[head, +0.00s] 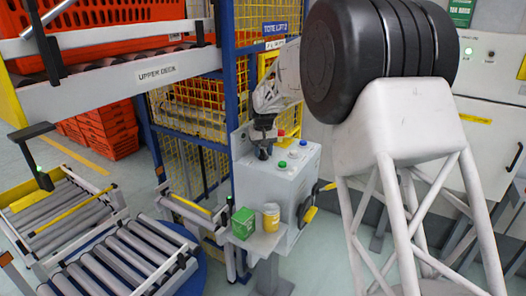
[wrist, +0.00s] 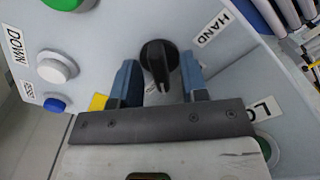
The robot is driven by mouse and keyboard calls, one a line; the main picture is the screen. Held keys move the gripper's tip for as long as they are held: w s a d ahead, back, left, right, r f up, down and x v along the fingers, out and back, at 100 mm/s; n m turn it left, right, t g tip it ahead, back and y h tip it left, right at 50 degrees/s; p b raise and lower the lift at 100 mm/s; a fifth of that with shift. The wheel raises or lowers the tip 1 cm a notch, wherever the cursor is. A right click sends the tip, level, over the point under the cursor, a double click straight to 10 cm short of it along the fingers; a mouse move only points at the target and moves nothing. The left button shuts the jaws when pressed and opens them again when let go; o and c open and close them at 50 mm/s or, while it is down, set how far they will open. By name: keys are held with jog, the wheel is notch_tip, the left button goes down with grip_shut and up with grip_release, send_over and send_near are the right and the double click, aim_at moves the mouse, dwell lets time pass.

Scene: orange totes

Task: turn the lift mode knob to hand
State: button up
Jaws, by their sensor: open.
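The black lift mode knob (wrist: 158,60) sits on the grey panel of the control box (head: 262,190). The HAND label (wrist: 212,29) is to its upper right in the wrist view, and a partly covered label starting "LO" (wrist: 262,108) is to its lower right. The knob's ridge runs roughly up and down in that view; its pointer mark is not clear. My gripper (wrist: 159,66) is open, with one blue finger on each side of the knob and visible gaps. In the head view my gripper (head: 263,142) is over the box top and hides the knob.
Green, white and blue buttons (wrist: 56,105) share the panel, left of my fingers in the wrist view. A green box (head: 243,223) and a yellow jar (head: 271,216) stand on a small shelf before the control box. A blue-and-yellow cage (head: 195,100) stands close behind to the left.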

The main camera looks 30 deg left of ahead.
grip_shut()
jog(key=shift+n, duration=0.5)
jog(key=n, duration=0.3)
jog(key=shift+n, duration=0.3)
jog(key=n, duration=1.3)
jog(key=shift+r, duration=0.1)
jog(key=shift+n, duration=0.3)
